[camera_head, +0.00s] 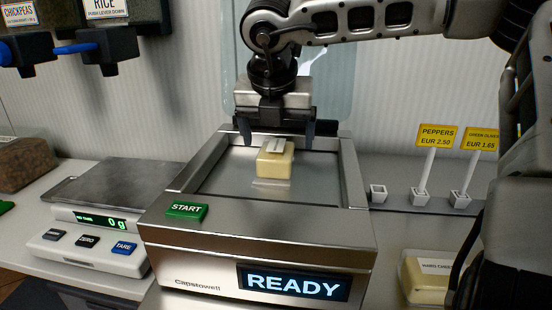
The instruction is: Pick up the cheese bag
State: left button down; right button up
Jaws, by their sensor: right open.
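The cheese bag (275,165) shows as a pale yellow block with a whitish strip on top. It sits in the shallow metal chamber of the sealing machine (255,229), towards the back. My right gripper (277,135) points down just above and behind the block. Its two dark fingers are spread wider than the block, one on each side in the picture. The gripper is open and empty; I cannot tell whether a finger touches the bag. My left gripper is not in view.
The machine has a green START button (187,210), a READY display (293,283) and a raised clear lid (345,80) behind my gripper. A scale (95,246) reading 0 g stands left. A labelled yellow block (423,284) lies at lower right. Price signs (437,136) stand at right.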

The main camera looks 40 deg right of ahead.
aim_at(276, 147)
jog(key=x, duration=0.5)
jog(key=shift+w+a+p, duration=0.1)
jog(key=shift+w+p, duration=0.15)
jog(key=shift+p, duration=0.05)
jog(key=c, duration=1.2)
jog(key=shift+c, duration=0.6)
jog(key=shift+r, duration=0.15)
